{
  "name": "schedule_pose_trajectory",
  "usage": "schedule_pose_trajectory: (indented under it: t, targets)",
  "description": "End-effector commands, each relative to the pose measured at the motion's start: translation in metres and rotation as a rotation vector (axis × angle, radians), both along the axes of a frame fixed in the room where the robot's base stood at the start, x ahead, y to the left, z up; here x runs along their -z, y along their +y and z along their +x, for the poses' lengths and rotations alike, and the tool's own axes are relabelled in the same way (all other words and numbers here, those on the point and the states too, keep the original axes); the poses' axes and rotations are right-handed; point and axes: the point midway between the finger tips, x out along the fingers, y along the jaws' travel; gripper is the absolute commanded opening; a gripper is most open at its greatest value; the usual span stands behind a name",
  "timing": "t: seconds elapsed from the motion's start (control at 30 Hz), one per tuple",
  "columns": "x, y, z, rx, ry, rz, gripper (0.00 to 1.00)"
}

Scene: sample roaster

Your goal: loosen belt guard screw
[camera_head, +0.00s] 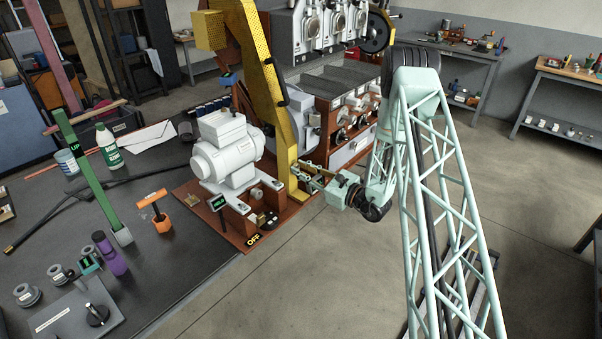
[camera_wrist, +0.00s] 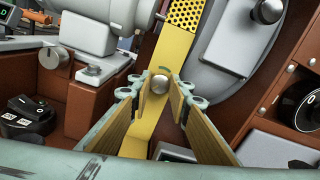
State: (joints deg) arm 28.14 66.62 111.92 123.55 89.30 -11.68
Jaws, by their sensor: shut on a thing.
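The yellow belt guard (camera_head: 262,68) rises beside the white motor (camera_head: 229,150) on the roaster's brown base. Its perforated part also shows in the wrist view (camera_wrist: 186,18). The belt guard screw (camera_wrist: 160,84) is a round grey knob on the guard's lower yellow strip. My gripper (camera_wrist: 159,86) has its two fingertips on either side of the screw head, shut on it. In the head view my gripper (camera_head: 307,176) reaches in from the right to the foot of the guard. The screw cannot be made out there.
The roaster's brown cabinet (camera_head: 335,120) stands behind my gripper. The floor to the right is mostly clear.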

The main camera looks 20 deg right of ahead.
Motion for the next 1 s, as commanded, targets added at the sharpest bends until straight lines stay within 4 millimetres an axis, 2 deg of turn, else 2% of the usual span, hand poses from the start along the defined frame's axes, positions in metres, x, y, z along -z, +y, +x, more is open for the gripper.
schedule_pose_trajectory:
  t: [0.3,0.8,0.83,0.93,1.0]
  targets:
    - [-0.0001,0.0001,-0.0001,0.0,-0.06,-0.111,0.07]
    - [-0.0007,0.0002,0.0,0.0,-0.069,-0.129,0.07]
    - [-0.0007,0.0002,0.0,0.0,-0.069,-0.129,0.2]
    - [-0.0006,0.0003,0.0,0.0,-0.069,-0.129,0.29]
    - [-0.0005,0.0002,0.0,0.0,-0.069,-0.129,0.32]
